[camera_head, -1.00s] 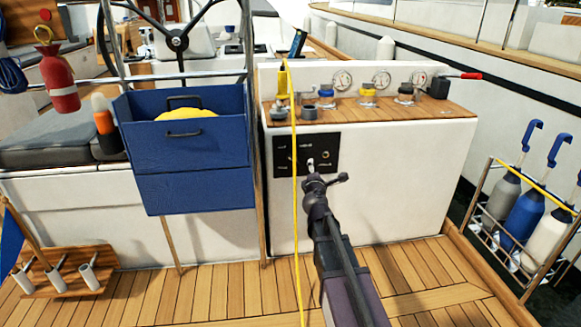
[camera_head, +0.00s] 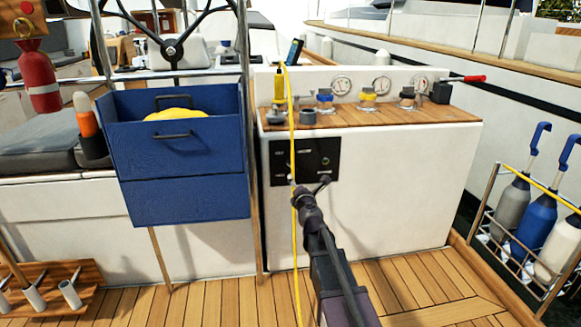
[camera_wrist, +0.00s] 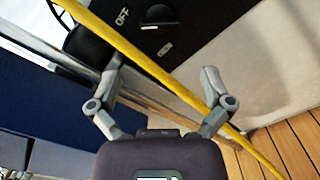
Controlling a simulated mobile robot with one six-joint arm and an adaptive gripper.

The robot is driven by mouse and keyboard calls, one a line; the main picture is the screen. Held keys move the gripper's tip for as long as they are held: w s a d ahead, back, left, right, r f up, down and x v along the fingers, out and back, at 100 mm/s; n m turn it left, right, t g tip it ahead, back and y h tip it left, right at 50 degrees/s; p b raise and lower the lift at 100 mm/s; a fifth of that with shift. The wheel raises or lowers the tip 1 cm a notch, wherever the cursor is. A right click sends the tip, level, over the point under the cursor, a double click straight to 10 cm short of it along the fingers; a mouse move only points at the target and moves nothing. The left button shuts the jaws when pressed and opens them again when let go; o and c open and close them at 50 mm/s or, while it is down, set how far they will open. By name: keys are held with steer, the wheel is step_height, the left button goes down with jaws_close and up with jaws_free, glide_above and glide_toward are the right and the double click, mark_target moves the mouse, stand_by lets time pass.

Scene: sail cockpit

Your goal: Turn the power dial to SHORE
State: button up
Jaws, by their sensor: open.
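The black power panel (camera_head: 318,150) is on the front of the white console. In the wrist view the panel (camera_wrist: 98,40) fills the top, with a dark dial (camera_wrist: 158,14) at the upper edge, right of a white "OFF" label (camera_wrist: 122,17). Another small label below the dial is too small to read. I cannot see which label the dial points to, and I cannot make the dial out in the head view. My gripper (camera_head: 309,183) is open in front of the panel's lower edge. In the wrist view its fingers (camera_wrist: 163,72) are apart, below the dial, with no dial between them.
A yellow cord (camera_head: 293,225) hangs down past the panel. In the wrist view it crosses diagonally between my fingers, close to the right one. A blue bin (camera_head: 185,200) stands just left of the console. Bottles in a rack (camera_head: 530,215) stand right. Winch-like fittings line the console top.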

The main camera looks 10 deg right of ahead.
mark_target(293, 167)
steer(key=w, duration=1.3)
steer(key=shift+w, duration=0.4)
steer(key=c, duration=0.9)
